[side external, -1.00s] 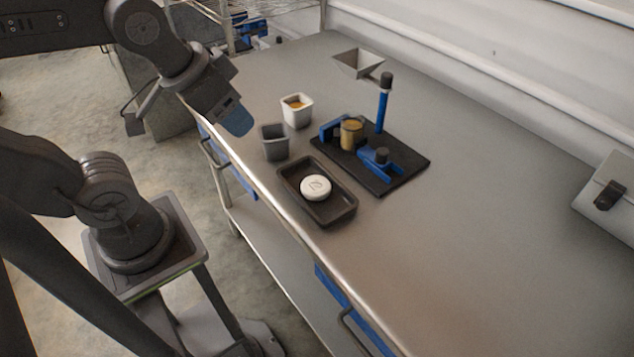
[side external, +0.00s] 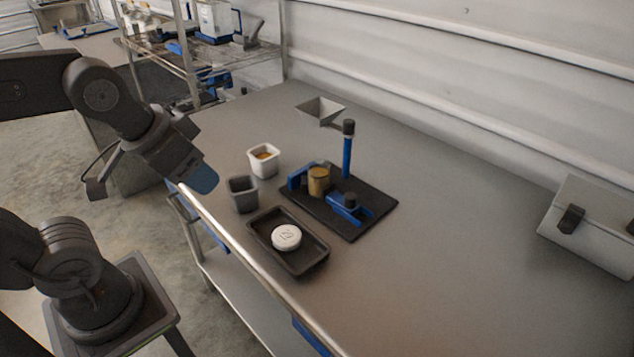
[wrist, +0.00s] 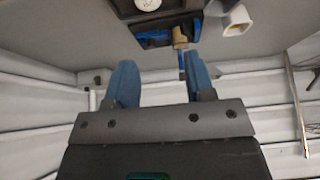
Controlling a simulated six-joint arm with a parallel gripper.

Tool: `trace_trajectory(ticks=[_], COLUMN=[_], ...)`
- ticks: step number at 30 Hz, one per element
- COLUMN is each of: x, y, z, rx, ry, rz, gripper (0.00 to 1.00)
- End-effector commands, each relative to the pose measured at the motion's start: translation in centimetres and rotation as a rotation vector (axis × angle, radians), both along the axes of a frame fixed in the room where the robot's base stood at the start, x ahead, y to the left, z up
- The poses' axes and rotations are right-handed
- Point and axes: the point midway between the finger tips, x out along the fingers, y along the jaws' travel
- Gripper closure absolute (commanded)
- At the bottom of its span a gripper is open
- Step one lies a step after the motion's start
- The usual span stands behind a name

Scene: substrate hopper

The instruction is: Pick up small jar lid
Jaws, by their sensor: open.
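The small jar lid (side external: 286,237) is a round white disc with a mark on top. It lies flat in the shallow dark tray (side external: 261,251) near the front edge of the steel table. My gripper (side external: 204,178) is up at the left, over the table's front edge, apart from the lid. In the wrist view, its two blue fingers (wrist: 160,82) stand apart with nothing between them. The lid also shows at the top edge of the wrist view (wrist: 148,4), partly cut off, inside the tray.
A dark empty cup (side external: 243,195) and a white cup (side external: 264,161) with orange-brown contents stand beyond the tray. A black base (side external: 361,221) carries a tan jar (side external: 318,181), blue clamps and a post with a metal hopper (side external: 320,109). A grey case (side external: 590,228) sits at right.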

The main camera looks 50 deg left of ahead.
Motion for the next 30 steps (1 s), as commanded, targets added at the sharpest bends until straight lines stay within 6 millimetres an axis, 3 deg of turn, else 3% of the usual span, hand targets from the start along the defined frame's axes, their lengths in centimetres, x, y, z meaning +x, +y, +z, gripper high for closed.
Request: trace_trajectory(ticks=[11, 18, 26, 30], x=[0.0, 0.0, 0.3, 2.1], y=[0.0, 0.0, -0.1, -0.4], z=[0.0, 0.0, 0.0, -0.2], rx=[0.0, 0.0, -0.006, -0.035], ry=[0.0, 0.0, 0.012, 0.084], rz=[0.0, 0.0, 0.008, 0.057], gripper=[0.51, 0.31, 0.31, 0.31])
